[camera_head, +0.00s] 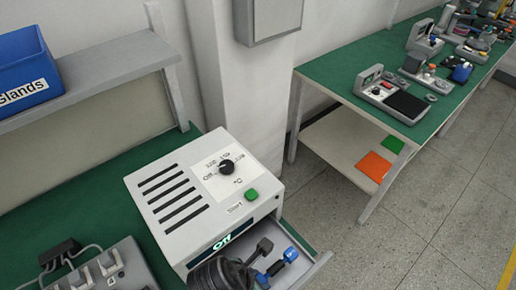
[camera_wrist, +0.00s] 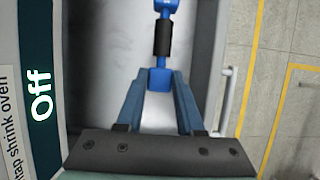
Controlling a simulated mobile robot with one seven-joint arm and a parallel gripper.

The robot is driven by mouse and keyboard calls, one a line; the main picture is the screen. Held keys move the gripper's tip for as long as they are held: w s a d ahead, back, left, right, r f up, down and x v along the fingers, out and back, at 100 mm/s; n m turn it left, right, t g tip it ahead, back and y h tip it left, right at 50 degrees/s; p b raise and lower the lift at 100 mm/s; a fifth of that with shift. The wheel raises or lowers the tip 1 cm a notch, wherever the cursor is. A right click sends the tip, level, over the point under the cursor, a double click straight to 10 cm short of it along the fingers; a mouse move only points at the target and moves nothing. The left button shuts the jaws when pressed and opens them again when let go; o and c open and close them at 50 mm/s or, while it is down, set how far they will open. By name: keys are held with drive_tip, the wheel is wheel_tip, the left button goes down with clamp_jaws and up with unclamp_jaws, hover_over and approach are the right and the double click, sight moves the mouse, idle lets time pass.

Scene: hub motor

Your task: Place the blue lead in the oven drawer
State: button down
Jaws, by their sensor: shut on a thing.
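The blue lead (camera_wrist: 163,43), with a black sleeve around its middle, is held over the open oven drawer (camera_wrist: 100,70). In the head view the blue lead (camera_head: 289,255) shows inside the outline of the drawer (camera_head: 306,267), below the oven front. My gripper (camera_wrist: 159,82) is shut on the near blue end of the lead, between its two fingertips. I cannot tell whether the lead touches the drawer floor. The dark wrist of my arm hides the drawer's near left part in the head view.
The white heat shrink oven (camera_head: 185,185) reads Off and has a dial and a green start button (camera_head: 251,195). A dark shape lies beside the lead. A blue bin (camera_head: 25,70) sits on the shelf, and a grey device (camera_head: 95,272) stands left of the oven.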

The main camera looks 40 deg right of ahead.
drive_tip(key=shift+f, duration=2.4)
drive_tip(key=c, duration=0.5)
unclamp_jaws()
drive_tip(key=shift+c, duration=0.2)
drive_tip(key=v, duration=1.2)
drive_tip(key=shift+p, duration=0.35)
drive_tip(key=shift+w+a+r, duration=0.1)
